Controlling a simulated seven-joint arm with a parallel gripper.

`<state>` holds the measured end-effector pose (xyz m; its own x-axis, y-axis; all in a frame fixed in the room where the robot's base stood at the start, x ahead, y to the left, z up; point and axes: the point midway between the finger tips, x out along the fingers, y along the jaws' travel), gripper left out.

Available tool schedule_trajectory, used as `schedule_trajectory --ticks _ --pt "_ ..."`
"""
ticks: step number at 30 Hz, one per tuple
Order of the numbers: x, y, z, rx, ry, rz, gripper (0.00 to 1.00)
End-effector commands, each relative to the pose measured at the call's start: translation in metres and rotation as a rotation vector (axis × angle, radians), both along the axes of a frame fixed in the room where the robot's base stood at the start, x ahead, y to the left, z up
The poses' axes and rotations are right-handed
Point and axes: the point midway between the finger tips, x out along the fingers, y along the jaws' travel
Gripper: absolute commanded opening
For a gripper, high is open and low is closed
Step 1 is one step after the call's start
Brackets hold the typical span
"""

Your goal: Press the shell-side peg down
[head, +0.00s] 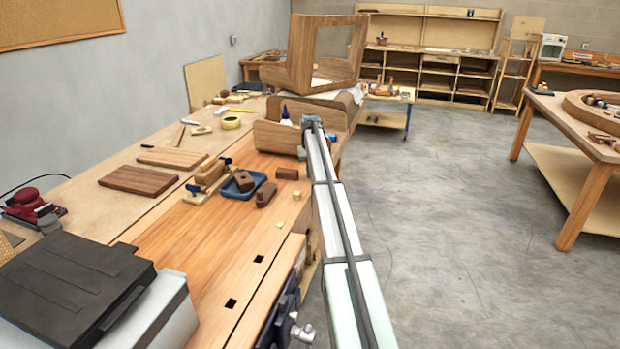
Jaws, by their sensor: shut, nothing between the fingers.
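My arm reaches forward from the bottom of the head view. My gripper (303,153) is small and low at its far end, beside the right end of a bent wooden shell (277,137). It is shut, with nothing visibly held. The arm's end partly covers the shell's right side. I cannot make out the shell-side peg. A wooden fixture with dark blue handles (210,175) stands on the bench (215,225), left of a blue tray (230,190) holding a brown block. I cannot tell whether the gripper touches anything.
Loose brown blocks (265,195) and (287,173) lie near the tray. A large wooden frame (297,55) stands behind the shell. A black-lidded case (75,290) fills the near left. The bench's front middle is mostly clear.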

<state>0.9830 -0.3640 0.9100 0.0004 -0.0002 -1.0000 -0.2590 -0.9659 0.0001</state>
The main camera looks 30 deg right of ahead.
Motion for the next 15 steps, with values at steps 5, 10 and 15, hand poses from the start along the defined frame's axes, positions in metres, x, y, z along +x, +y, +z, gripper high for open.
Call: schedule_trajectory --ticks 5,10,15 --pt "0.000 0.000 0.001 0.000 0.001 0.000 0.00" --pt "0.000 0.000 0.007 0.000 0.000 0.000 0.00" --pt "0.000 0.000 0.016 0.000 0.000 0.000 0.00"
